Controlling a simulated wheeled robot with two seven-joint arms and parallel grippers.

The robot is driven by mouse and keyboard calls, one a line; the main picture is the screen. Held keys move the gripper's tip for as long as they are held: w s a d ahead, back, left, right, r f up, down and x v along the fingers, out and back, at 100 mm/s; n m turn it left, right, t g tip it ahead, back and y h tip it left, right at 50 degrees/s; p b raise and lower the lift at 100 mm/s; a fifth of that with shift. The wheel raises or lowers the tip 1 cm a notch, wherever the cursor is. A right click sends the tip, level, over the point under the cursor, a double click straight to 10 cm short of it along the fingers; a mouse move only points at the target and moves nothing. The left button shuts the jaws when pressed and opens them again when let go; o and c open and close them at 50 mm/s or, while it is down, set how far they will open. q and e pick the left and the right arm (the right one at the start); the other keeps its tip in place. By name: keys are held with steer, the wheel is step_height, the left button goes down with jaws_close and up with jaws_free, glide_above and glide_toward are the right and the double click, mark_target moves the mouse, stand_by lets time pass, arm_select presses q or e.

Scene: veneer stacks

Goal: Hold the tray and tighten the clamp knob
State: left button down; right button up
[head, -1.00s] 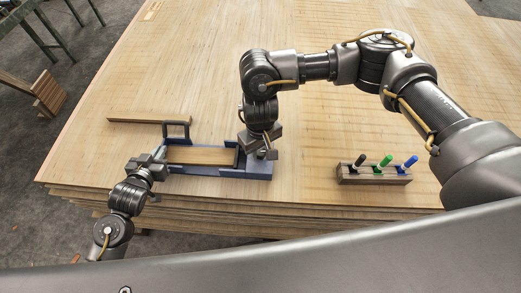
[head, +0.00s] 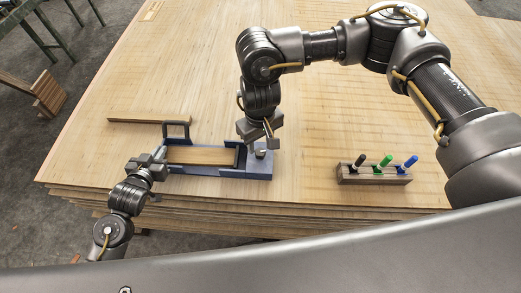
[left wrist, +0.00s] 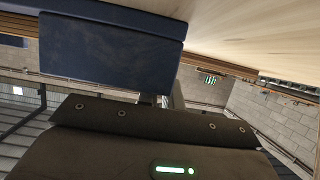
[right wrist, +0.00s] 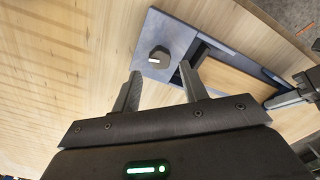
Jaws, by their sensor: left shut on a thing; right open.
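The blue tray (head: 207,172) lies on the wooden table with a light wooden board (head: 200,155) inside it. My left gripper (head: 160,167) is shut on the tray's left end; the left wrist view shows a blue wall of the tray (left wrist: 110,52) close up. The dark clamp knob (head: 260,153) stands on the tray's right end. In the right wrist view the knob (right wrist: 159,59) is a dark faceted cap with a white mark, beyond the fingertips. My right gripper (head: 269,143) is open and empty, just above the knob and apart from it.
A wooden holder (head: 374,178) with black, green and blue-handled tools stands to the right. A wooden strip (head: 150,119) lies behind the tray. The table (head: 310,210) is clear between tray and holder; its front edge is close to the tray.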

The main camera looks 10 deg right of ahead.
steer(key=shift+r, duration=0.65)
step_height(320, 180, up, 7)
stand_by(0.4)
